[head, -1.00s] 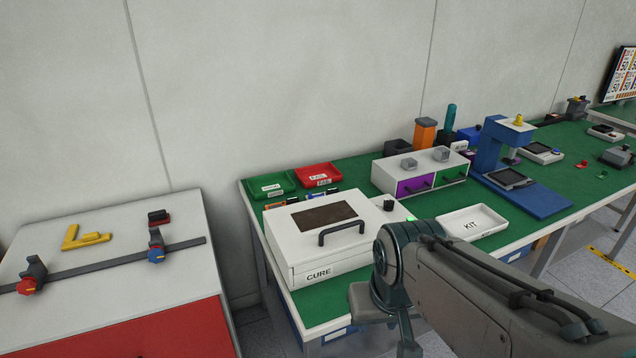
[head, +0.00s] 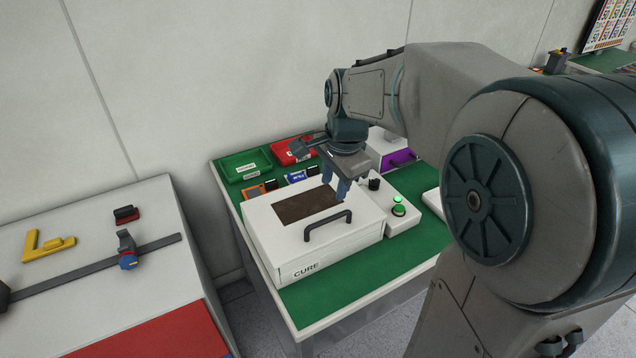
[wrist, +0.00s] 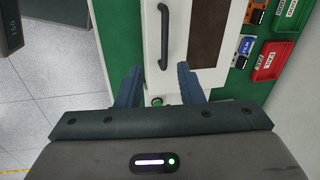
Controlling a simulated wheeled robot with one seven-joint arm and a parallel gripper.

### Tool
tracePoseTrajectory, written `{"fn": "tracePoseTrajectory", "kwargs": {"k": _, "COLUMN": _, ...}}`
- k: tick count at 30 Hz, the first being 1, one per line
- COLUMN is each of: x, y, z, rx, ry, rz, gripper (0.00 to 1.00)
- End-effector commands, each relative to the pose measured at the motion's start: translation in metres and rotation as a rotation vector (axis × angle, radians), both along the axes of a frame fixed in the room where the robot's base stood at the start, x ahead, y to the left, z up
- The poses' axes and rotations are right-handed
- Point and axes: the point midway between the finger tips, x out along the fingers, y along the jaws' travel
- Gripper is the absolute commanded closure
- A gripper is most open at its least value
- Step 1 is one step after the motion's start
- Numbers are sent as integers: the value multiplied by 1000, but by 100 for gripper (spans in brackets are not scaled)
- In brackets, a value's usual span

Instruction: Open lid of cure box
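The white cure box (head: 270,245) sits on the green bench with its lid closed. The lid has a dark brown window (head: 306,203) and a black bar handle (head: 328,226) near its front edge. My gripper (head: 336,188) is above the lid's right part, pointing down, behind and close to the handle. I cannot tell the exact height gap to the handle.
A control panel with a lit green button (head: 398,207) and a black knob adjoins the box's right side. A green tray (head: 246,166) and a red tray (head: 294,152) stand behind. A white table with a clamp rail (head: 80,270) is at left. Bench is clear in front.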

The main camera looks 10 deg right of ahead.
Motion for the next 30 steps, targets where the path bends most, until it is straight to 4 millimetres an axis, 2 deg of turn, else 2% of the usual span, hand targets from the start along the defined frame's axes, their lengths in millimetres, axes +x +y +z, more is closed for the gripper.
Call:
{"fn": "tracePoseTrajectory", "kwargs": {"k": 4, "x": 12, "y": -1, "z": 0, "rx": 21, "ry": 10, "rz": -83, "gripper": 66}}
{"fn": "tracePoseTrajectory", "kwargs": {"k": 8, "x": 15, "y": -1, "z": -12, "rx": 23, "ry": 12, "rz": -94, "gripper": 66}}
{"fn": "tracePoseTrajectory", "kwargs": {"k": 21, "x": 31, "y": 4, "z": -100, "rx": 22, "ry": 15, "rz": -92, "gripper": 66}}
{"fn": "tracePoseTrajectory", "kwargs": {"k": 25, "x": 34, "y": 5, "z": -118, "rx": 22, "ry": 13, "rz": -91, "gripper": 66}}
{"fn": "tracePoseTrajectory", "kwargs": {"k": 30, "x": 37, "y": 6, "z": -131, "rx": 22, "ry": 10, "rz": -91, "gripper": 66}}
